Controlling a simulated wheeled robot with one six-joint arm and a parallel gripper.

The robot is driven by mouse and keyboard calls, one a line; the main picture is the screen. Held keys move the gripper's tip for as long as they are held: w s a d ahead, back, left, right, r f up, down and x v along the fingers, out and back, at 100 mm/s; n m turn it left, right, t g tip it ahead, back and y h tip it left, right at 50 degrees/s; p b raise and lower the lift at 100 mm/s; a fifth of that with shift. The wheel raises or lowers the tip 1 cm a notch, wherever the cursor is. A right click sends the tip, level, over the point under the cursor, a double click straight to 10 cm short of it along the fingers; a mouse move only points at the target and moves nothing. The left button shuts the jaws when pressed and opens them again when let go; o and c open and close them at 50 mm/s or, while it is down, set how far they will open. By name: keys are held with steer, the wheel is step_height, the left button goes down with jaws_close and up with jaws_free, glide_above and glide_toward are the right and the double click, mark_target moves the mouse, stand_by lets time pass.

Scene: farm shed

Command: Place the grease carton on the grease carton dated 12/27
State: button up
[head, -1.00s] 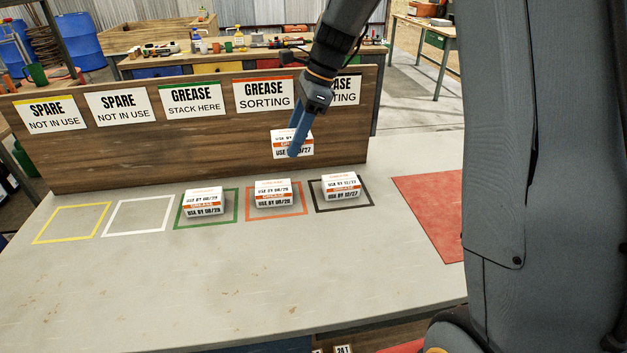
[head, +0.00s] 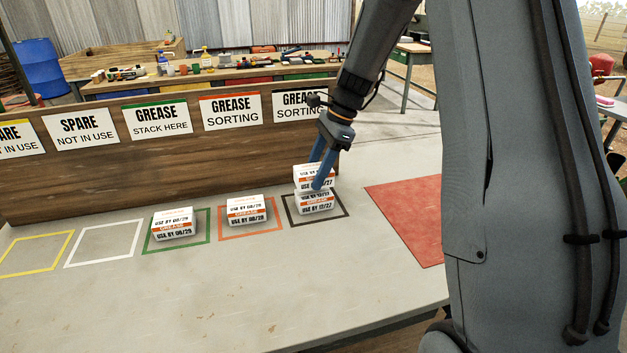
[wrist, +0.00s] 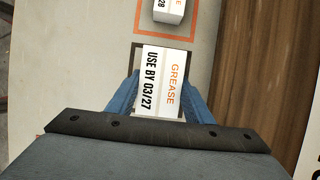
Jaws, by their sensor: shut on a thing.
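My gripper (head: 319,184) is shut on a white and orange grease carton (head: 305,172), which reads USE BY 03/27 in the wrist view (wrist: 165,80). The grease carton dated 12/27 (head: 318,205) sits in the black outlined square (head: 343,213) at the right of the row. The held carton is level and directly above it in the head view; I cannot tell whether they touch. In the wrist view the held carton hides the lower one, with the black outline showing around it.
A grease carton dated 08/28 (head: 246,212) sits in the orange square, and one dated 08/29 (head: 172,226) in the green square. The white (head: 135,243) and yellow (head: 38,253) squares are empty. A wooden sign board (head: 100,175) stands behind; a red mat (head: 405,215) lies right.

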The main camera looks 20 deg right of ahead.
steer(key=shift+f, duration=1.4)
steer(key=o, duration=1.1)
steer(key=shift+f, duration=0.15)
steer(key=b+v, duration=0.2)
steer(key=v, duration=1)
steer(key=s+a+f+n+h, duration=0.1)
steer(key=s+f+n, duration=0.3)
steer(key=s+n, duration=0.2)
steer(key=s+a+f+n+h, duration=0.2)
steer(key=s+f+n, duration=0.2)
steer(key=s, duration=0.6)
steer(key=s+a+f+n+h, duration=0.1)
steer(key=s+f+n, duration=0.3)
steer(key=s+n, duration=0.4)
steer(key=shift+s+a, duration=0.6)
steer(key=shift+a, duration=0.15)
